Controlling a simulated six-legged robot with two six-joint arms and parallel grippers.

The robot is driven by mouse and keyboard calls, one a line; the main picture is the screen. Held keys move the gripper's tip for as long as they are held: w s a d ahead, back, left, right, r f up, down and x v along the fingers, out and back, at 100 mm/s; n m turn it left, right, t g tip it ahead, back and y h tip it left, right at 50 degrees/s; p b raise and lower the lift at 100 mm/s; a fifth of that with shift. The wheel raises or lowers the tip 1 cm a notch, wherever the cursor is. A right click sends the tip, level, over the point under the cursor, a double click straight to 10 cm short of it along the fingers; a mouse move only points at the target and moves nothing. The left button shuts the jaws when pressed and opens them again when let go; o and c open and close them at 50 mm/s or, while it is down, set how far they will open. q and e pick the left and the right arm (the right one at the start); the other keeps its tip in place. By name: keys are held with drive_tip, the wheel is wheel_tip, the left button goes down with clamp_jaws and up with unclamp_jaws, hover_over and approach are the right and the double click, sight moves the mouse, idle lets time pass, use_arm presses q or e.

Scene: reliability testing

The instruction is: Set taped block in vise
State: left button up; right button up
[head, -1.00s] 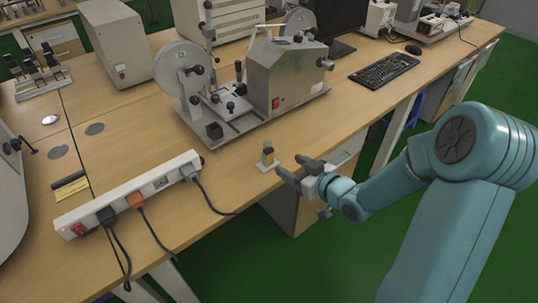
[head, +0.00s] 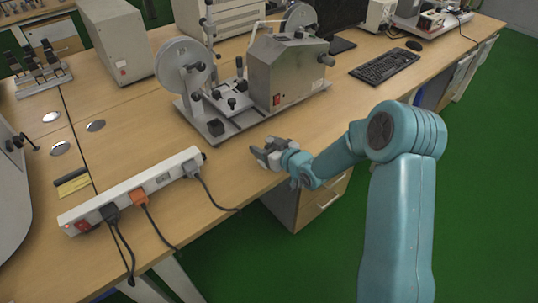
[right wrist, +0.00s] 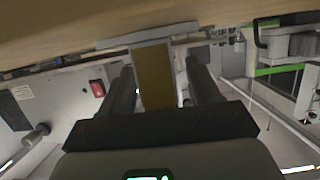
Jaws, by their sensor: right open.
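My right gripper (head: 264,152) is over the near part of the bench, in front of the metal machine. In the right wrist view its two dark fingers (right wrist: 161,66) are open, with the taped block (right wrist: 153,78) between them. The block shows a yellow-brown face and a pale grey flat part at its table end. Gaps show on both sides of it. In the head view the gripper hides the block. The machine (head: 275,75) has a small fixture (head: 230,101) on its base; I cannot tell for certain that this is the vise. My left gripper is not in view.
A white power strip (head: 140,187) with plugged cables lies left of the gripper. A keyboard (head: 384,67) is at the back right, and a grey box (head: 115,40) at the back left. The bench's front edge is close to my right arm.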

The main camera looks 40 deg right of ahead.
clamp_jaws()
drive_tip(key=shift+r, duration=0.15)
